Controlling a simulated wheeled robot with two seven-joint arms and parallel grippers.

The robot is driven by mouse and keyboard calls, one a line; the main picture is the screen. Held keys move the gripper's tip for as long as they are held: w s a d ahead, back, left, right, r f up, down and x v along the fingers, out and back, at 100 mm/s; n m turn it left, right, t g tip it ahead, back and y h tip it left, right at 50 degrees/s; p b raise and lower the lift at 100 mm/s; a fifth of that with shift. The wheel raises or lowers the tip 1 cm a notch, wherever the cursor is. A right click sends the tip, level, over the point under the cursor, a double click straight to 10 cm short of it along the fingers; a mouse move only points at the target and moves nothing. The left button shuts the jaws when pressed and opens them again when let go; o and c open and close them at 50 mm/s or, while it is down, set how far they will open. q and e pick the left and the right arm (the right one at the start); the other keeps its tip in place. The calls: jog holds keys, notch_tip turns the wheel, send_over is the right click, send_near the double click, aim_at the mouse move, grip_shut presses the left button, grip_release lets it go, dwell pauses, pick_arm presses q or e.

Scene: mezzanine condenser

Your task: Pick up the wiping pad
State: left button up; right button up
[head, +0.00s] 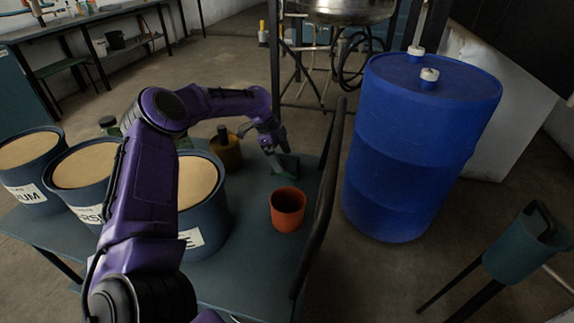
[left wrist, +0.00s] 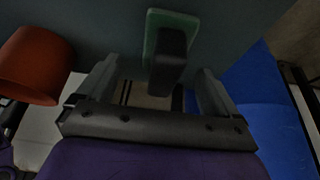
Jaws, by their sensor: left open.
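The wiping pad is a green slab with a dark block-like handle on top. In the left wrist view the pad (left wrist: 160,24) lies ahead of my left gripper (left wrist: 156,66), with its handle between the lines of the two spread fingers. The fingers are open and appear not to touch the handle. In the head view the pad (head: 289,161) lies on the dark table at its far right, partly hidden by my left gripper (head: 277,160) just above it. My right gripper is not in view.
An orange cup (head: 287,208) stands on the table (head: 254,273) close to the pad and also shows in the left wrist view (left wrist: 36,65). Labelled drums (head: 204,225) and an amber jar (head: 226,152) stand left. A dark rail (head: 325,190) edges the table, beside a blue barrel (head: 412,150).

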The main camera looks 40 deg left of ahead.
aim_at(289, 165)
pick_arm(q)
jog(key=x, duration=0.5)
jog(key=shift+w+d+b, duration=0.1)
jog(key=shift+w+b, duration=0.3)
jog(key=shift+w, duration=0.05)
jog(key=shift+r, duration=0.1)
jog(key=c, duration=1.2)
jog(key=shift+o, duration=0.2)
notch_tip(289, 165, up, 3)
jog(key=shift+r+p, duration=0.1)
jog(key=shift+p, duration=0.3)
jog(key=s+d+r+p, duration=0.4)
jog(key=s+d+r, duration=0.4)
jog(key=s+r, duration=0.2)
jog(key=shift+s, duration=0.85)
jog(key=shift+f, duration=0.1)
